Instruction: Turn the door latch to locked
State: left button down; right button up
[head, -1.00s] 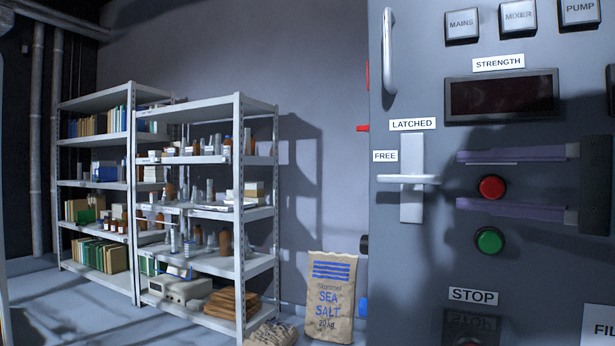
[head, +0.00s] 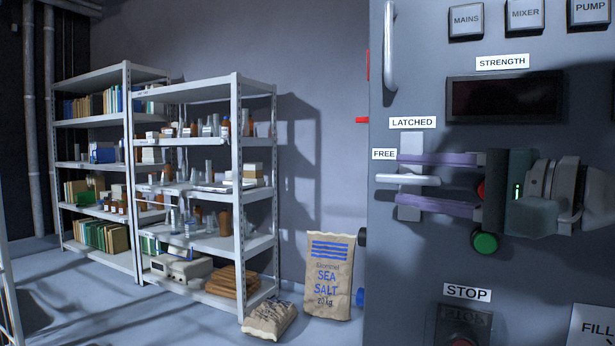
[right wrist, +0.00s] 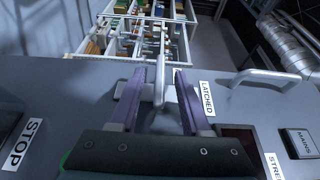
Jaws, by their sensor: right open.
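The door latch is a pale lever (head: 408,180) on an upright plate (head: 411,143) on the grey panel. The lever lies level, its free end pointing left below the FREE label (head: 384,154). The LATCHED label (head: 412,122) sits above the plate. My right gripper (head: 399,180) is open, with one purple finger above the lever and one below, apart from it. In the right wrist view the lever (right wrist: 160,70) stands between the two fingers (right wrist: 159,78). My left gripper is not in view.
A red button (head: 479,190), partly hidden by my gripper, and a green button (head: 485,242) are close by. A door handle (head: 389,45) is above the latch. A STOP switch (head: 465,335) is below. Shelves (head: 238,150) and a salt sack (head: 329,275) stand well behind.

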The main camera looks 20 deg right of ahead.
grip_shut()
dwell(0.4)
